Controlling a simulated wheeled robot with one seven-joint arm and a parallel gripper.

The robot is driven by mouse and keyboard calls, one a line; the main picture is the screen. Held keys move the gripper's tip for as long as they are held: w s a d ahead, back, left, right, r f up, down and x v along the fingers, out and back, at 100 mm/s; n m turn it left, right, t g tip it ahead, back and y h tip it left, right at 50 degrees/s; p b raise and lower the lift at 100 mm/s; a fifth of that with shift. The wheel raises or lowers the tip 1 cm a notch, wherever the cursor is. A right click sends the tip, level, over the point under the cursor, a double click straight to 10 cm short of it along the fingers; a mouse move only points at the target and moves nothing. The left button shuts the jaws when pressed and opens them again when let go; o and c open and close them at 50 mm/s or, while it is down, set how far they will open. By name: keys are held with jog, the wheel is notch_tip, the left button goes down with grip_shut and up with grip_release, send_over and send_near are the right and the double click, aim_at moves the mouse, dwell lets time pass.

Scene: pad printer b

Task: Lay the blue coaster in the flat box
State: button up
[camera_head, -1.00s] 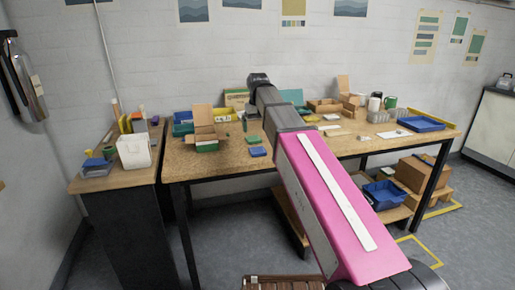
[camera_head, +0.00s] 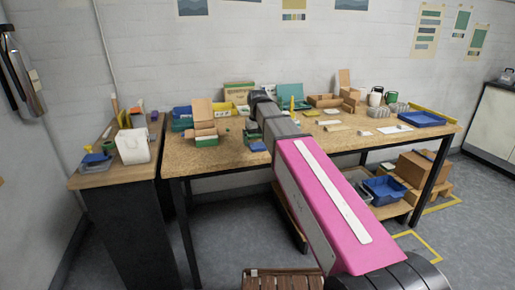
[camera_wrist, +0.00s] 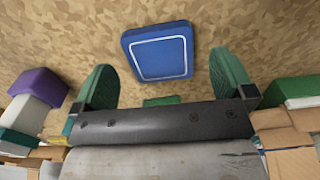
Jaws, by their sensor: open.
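The blue coaster (camera_wrist: 160,52), a rounded square with a thin pale outline, lies flat on the speckled tabletop in the wrist view. It also shows in the head view (camera_head: 258,147), near the table's front edge. My gripper (camera_wrist: 163,70) is open, with one green finger on each side of the coaster's near part. Nothing is held, and I cannot tell whether either finger touches it. A cardboard box with a raised flap (camera_head: 204,127) stands left of the coaster in the head view. A low tan box (camera_head: 325,101) is at the back. I cannot tell which is the flat box.
A blue tray (camera_head: 421,119) lies at the table's right end. Green and blue bins (camera_head: 182,118) stand at the left back. Boxes and a purple block (camera_wrist: 40,84) flank my gripper in the wrist view. The front middle of the table is mostly clear.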

notch_tip(320, 180, down, 2)
jog(key=shift+f, duration=0.1)
jog(key=shift+c, duration=0.3)
jog(key=c, duration=0.9)
jog(key=shift+r, duration=0.55)
notch_tip(320, 180, up, 4)
jog(key=shift+f, duration=0.2)
jog(key=s+a+r, duration=0.2)
jog(key=a, duration=0.1)
jog(key=s+a+r, duration=0.2)
jog(key=a, duration=0.1)
jog(key=s+a+r, duration=0.2)
jog(key=s+a, duration=0.1)
jog(key=shift+s+a+r, duration=0.1)
jog(key=shift+r, duration=0.15)
